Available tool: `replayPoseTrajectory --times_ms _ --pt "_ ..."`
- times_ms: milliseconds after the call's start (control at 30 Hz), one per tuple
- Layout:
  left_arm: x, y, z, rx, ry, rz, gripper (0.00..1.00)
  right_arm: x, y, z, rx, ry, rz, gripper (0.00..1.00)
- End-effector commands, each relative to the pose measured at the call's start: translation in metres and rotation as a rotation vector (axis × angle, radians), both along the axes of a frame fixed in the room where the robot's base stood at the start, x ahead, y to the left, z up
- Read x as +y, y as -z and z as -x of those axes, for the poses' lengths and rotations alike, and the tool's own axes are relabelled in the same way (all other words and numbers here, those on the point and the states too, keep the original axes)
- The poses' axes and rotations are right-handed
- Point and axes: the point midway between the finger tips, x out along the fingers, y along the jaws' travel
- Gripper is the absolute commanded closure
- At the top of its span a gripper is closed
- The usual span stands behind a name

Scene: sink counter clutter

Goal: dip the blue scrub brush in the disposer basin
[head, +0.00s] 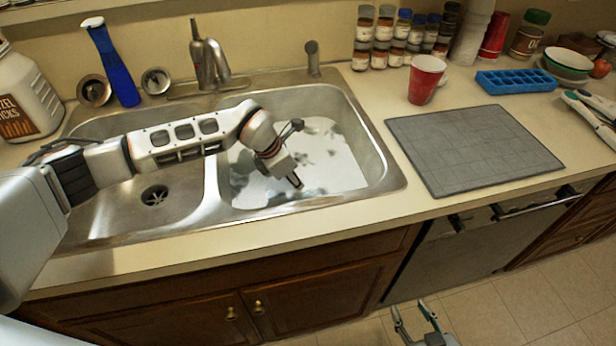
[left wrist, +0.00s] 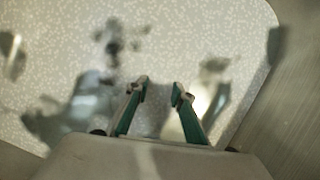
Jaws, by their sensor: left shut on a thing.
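My left arm comes in from the left above the sink. My left gripper (head: 295,181) points down over the right basin (head: 378,185). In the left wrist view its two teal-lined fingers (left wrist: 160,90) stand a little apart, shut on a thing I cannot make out. The left basin (head: 110,215) shows a dark round drain (head: 155,195); the right basin holds a pale, speckled surface with dark patches. My right gripper (head: 412,313) is low at the bottom edge, its fingers apart and empty.
To the right are a red cup (head: 426,78), a grey mat (head: 472,148), a blue tray (head: 515,81) and several spice jars (head: 383,40). The counter's front strip is clear.

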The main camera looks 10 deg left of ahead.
Motion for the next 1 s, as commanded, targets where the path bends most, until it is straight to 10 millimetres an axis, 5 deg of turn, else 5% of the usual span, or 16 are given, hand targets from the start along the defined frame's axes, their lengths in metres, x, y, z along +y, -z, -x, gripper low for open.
replayPoseTrajectory --times_ms 1000 --pt "0.002 -0.001 -0.009 -0.001 0.001 0.001 0.95 0.0 0.006 0.002 0.007 0.0 0.0 0.6"
